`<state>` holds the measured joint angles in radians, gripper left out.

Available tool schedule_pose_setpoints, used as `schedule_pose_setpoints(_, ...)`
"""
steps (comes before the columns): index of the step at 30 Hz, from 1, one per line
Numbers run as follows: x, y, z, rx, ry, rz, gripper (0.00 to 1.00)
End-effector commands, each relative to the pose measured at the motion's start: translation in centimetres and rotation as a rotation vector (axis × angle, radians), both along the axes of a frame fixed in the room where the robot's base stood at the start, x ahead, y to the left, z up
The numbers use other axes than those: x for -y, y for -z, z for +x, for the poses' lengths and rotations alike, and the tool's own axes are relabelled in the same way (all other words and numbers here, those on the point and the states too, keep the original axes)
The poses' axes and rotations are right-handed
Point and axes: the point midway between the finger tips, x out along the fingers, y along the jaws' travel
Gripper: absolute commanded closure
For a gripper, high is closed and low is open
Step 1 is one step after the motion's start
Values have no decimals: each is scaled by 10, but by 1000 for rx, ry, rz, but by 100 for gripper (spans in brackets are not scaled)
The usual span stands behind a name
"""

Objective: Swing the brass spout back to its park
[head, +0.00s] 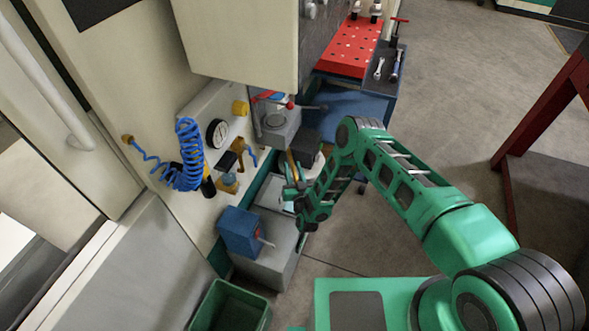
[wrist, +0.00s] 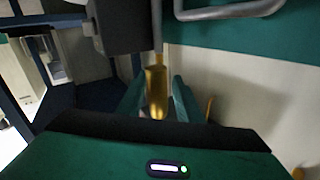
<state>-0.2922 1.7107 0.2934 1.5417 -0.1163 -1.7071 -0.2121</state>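The brass spout (wrist: 157,92) shows in the wrist view as a short gold tube, lying between the two green fingers of my gripper (wrist: 158,88). A finger stands close on each side of it; I cannot tell whether they touch it. In the head view the spout (head: 291,163) is a thin brass strip beside the dark block, just above my gripper (head: 291,188). The arm's last link hides part of that spot. The spout's park cannot be made out.
A wall panel carries a blue coiled hose (head: 187,160), a gauge (head: 217,132) and brass fittings. A blue box (head: 239,231) with a lever stands below, near a green bin (head: 231,308). A blue cart with a red perforated plate (head: 349,46) stands behind. Open floor lies to the right.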

Motion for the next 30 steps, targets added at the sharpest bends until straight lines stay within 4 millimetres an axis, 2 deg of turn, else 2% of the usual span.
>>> schedule_pose_setpoints(10,-1,0,5,-1,0,0,68)
schedule_pose_setpoints(11,-1,0,4,-1,0,0,70)
schedule_pose_setpoints(12,-1,0,4,-1,0,0,79)
schedule_pose_setpoints(15,-1,0,4,-1,0,0,100)
schedule_pose_setpoints(17,-1,0,4,-1,0,0,100)
schedule_pose_setpoints(18,9,-1,5,0,2,-2,100)
schedule_pose_setpoints(25,-5,0,2,0,-19,-1,100)
schedule_pose_setpoints(30,-8,1,2,-2,-38,1,100)
